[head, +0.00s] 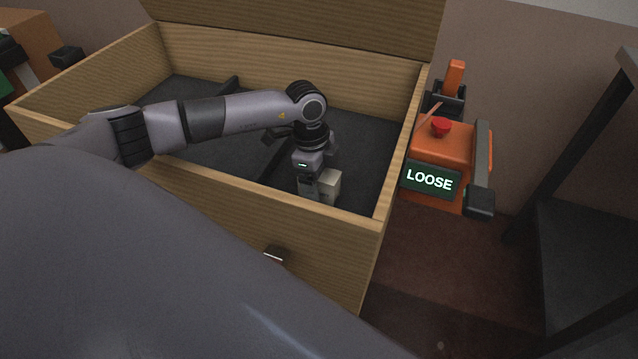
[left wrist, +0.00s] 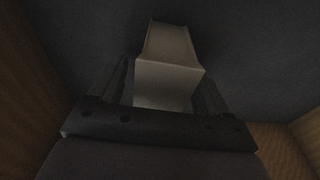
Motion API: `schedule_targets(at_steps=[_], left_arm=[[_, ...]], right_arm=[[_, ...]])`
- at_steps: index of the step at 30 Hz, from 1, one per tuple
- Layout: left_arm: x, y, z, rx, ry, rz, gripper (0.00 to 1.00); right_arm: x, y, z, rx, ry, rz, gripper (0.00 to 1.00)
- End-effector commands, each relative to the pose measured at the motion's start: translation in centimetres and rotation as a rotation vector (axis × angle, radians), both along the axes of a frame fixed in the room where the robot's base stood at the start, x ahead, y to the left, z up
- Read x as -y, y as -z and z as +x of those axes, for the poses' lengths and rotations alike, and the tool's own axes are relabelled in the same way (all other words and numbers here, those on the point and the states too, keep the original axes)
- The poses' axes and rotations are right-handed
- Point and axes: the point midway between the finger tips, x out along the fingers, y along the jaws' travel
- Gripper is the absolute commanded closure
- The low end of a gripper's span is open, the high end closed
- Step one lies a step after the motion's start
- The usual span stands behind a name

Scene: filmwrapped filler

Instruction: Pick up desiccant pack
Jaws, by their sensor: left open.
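The desiccant pack (head: 328,186) is a small pale beige block on the dark floor of the wooden box, near its front right corner. My left gripper (head: 318,190) reaches down into the box at the pack. In the left wrist view the pack (left wrist: 168,70) stands between the two open fingers of my left gripper (left wrist: 166,82), with narrow gaps visible beside it. Part of the pack is hidden behind the gripper in the head view. My right gripper is not in view.
The wooden box (head: 235,212) has high walls around the arm and a raised lid (head: 300,25). A dark divider (head: 275,155) splits its floor. An orange device (head: 440,150) with a red button and a "LOOSE" sign stands right of it. A dark-framed stand (head: 590,250) is at far right.

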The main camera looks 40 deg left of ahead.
Motion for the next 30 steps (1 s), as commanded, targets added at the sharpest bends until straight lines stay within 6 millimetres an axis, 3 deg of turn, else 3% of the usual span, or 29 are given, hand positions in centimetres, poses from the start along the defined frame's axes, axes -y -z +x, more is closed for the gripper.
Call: schedule_targets(at_steps=[16,17,22,30], left_arm=[[0.02,0.43,-0.02,-0.001,0.0,0.0,0.22],[0.03,0.43,-0.01,-0.001,0.0,0.0,0.29],[0.02,0.42,-0.01,0.0,0.0,0.0,0.84],[0.03,0.32,0.05,0.001,0.0,-0.001,0.85]], right_arm=[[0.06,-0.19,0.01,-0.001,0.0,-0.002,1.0],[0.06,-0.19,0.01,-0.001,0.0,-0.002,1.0],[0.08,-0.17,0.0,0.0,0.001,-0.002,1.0],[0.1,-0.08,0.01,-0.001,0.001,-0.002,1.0]])
